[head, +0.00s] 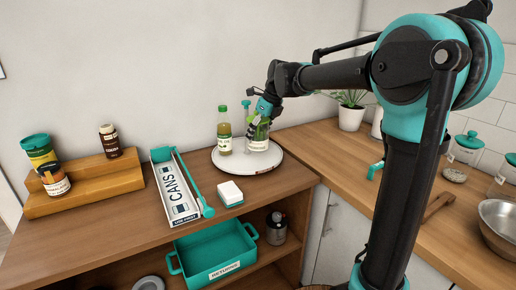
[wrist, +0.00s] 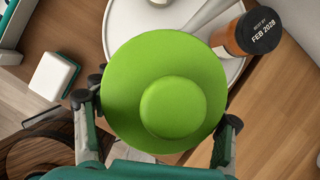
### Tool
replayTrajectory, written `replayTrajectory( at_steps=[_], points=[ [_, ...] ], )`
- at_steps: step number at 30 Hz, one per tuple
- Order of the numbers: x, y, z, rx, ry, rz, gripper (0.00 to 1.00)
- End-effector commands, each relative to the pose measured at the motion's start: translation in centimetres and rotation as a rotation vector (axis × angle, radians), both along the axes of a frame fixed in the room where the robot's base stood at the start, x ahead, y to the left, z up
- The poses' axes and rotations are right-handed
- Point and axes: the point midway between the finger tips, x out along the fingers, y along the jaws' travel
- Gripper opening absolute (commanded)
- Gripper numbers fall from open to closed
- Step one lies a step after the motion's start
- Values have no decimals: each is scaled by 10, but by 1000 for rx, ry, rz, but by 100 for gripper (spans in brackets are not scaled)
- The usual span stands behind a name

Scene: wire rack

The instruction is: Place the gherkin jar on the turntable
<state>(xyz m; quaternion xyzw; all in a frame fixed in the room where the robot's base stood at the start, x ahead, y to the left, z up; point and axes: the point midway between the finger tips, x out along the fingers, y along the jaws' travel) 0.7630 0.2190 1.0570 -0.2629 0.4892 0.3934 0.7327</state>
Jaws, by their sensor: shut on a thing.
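The gherkin jar (head: 258,138) is a clear jar with green contents and a pale label. Its lime green lid with a round knob fills the middle of the wrist view (wrist: 165,95). My gripper (head: 264,110) is shut on the jar from above, with its fingers (wrist: 160,112) on either side of the lid. The turntable (head: 247,163) is a white round plate on the wooden cabinet top; its rim also shows in the wrist view (wrist: 112,22). The jar is over the turntable, upright or nearly so. I cannot tell whether its base touches the plate.
A bottle (head: 224,133) stands on the turntable, left of the jar. A white block with a teal base (head: 230,193) lies in front of the turntable. A CANS tray (head: 174,188) and a stepped wooden stand (head: 90,182) are farther left. A potted plant (head: 351,114) stands right.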

Motion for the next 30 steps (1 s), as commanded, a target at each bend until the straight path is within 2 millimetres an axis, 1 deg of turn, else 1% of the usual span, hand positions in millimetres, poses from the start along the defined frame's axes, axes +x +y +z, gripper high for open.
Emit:
replayTrajectory(
  at_steps=[1,3,11,18,21,29,30],
  points=[
    [0,0,-7,1,-1,0,11],
    [1,0,-15,1,-1,0,11],
    [1,0,-29,1,-1,0,11],
    [1,0,-57,1,-1,0,11],
    [0,0,-60,1,-1,0,11],
    [0,0,-61,1,-1,0,11],
    [1,0,-62,0,0,0,72]
  ],
)
